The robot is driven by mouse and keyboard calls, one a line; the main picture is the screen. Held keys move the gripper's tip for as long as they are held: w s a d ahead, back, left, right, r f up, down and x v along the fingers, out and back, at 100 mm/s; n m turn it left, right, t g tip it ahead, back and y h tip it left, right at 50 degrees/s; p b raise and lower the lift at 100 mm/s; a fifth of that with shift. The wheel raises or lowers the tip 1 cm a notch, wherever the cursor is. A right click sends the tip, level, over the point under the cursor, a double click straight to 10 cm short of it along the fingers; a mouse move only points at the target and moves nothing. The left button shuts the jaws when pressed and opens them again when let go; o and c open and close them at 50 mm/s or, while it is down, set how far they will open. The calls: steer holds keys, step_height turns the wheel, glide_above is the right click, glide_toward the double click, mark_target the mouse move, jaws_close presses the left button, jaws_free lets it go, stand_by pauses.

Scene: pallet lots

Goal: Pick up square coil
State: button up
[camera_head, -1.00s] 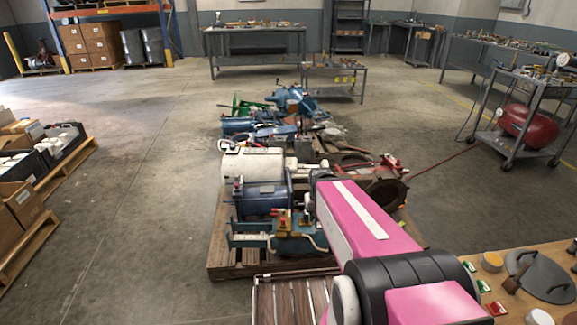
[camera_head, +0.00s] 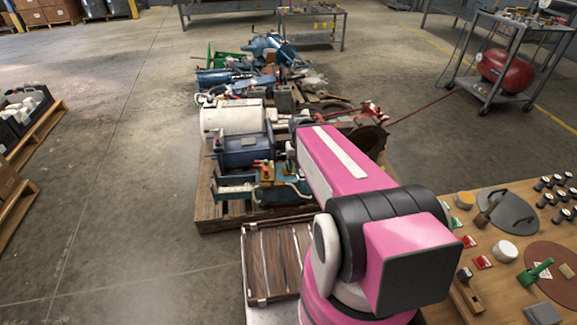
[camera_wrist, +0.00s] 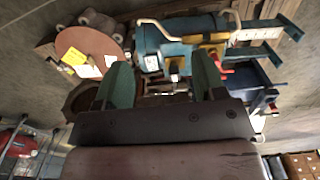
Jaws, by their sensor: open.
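I cannot single out a square coil with certainty. A teal machine part with yellow and red fittings (camera_head: 268,172) lies at the near end of the pallet, and it also shows at the top of the wrist view (camera_wrist: 185,45). My gripper (camera_wrist: 162,62) has its two green fingers spread wide with nothing seen held between them. The teal part lies beyond the fingers, towards the upper right. A brown disc with a yellow tag (camera_wrist: 88,52) is beyond the left finger. In the head view my pink arm hides the gripper and part of the pallet.
A wooden pallet (camera_head: 208,212) carries a white cylinder (camera_head: 230,118), a blue motor (camera_head: 243,150) and other crowded parts. A wooden bench (camera_head: 455,300) with small items stands at right. A red compressor (camera_head: 505,66) sits on a cart behind. Floor left of the pallet is clear.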

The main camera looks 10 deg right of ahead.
steer(key=w+f+m, duration=0.2)
steer(key=w+m, duration=0.3)
steer(key=w, duration=0.1)
steer(key=w+f+m, duration=0.3)
steer(key=w+m, duration=0.3)
steer(key=w, duration=0.1)
steer(key=w+f+m, duration=0.3)
steer(key=w+m, duration=0.2)
steer(key=w, duration=0.2)
steer(key=shift+d+f, duration=0.15)
steer(key=shift+w+f+m, duration=0.25)
steer(key=shift+w+m, duration=0.2)
steer(key=shift+m, duration=0.35)
step_height(320, 180, down, 11)
steer(key=shift+r, duration=0.1)
steer(key=shift+c, duration=0.3)
steer(key=c, duration=1)
